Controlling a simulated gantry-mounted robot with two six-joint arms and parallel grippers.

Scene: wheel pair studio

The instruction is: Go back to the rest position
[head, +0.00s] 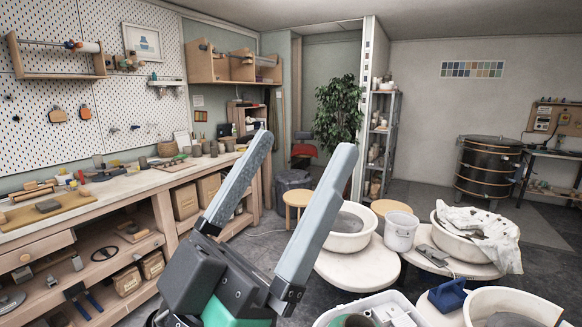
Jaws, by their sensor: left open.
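My left gripper (302,150) rises from the bottom middle of the head view. Its two long grey fingers stand wide apart and point up and away. Nothing is between the fingertips, so it is open and empty. It shows in front of the workbench's right end and the floor. My right gripper is not in view.
A long workbench (158,180) with pottery tools runs along the left wall. A round table (352,265) with a white basin (349,232) stands at the right. A white bucket (401,231), a cloth-covered basin (462,238) and a dark kiln (487,172) are farther right.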

